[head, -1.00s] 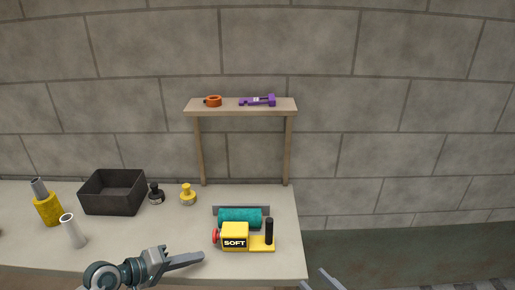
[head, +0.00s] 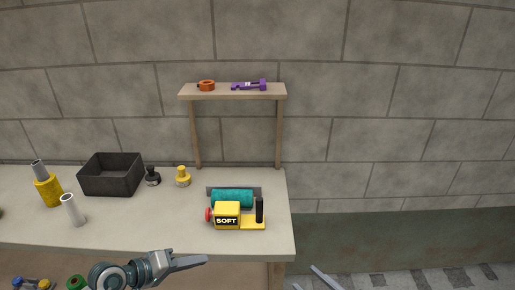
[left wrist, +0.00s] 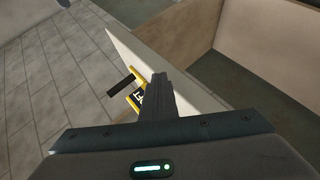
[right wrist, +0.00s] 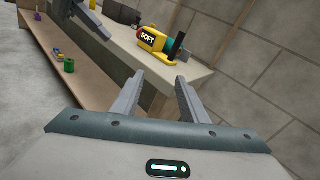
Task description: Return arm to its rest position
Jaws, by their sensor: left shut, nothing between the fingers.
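My left gripper (head: 190,262) is shut and empty in front of the table's front edge in the head view. Its closed fingers also show in the left wrist view (left wrist: 160,92). My right gripper (head: 322,278) shows only as fingertips at the bottom of the head view, right of the table. In the right wrist view its two fingers (right wrist: 157,95) stand apart with nothing between them. The yellow block marked SOFT (head: 227,213), with a red knob and black post, stands on the table near its front right corner.
A teal roller (head: 232,197) lies behind the yellow block. A black bin (head: 110,178), dark knob (head: 152,177), yellow knob (head: 183,177), yellow cylinder (head: 48,190) and white tube (head: 72,210) stand on the table (head: 140,228). A raised shelf (head: 232,94) holds orange and purple parts. Small items lie below the tabletop.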

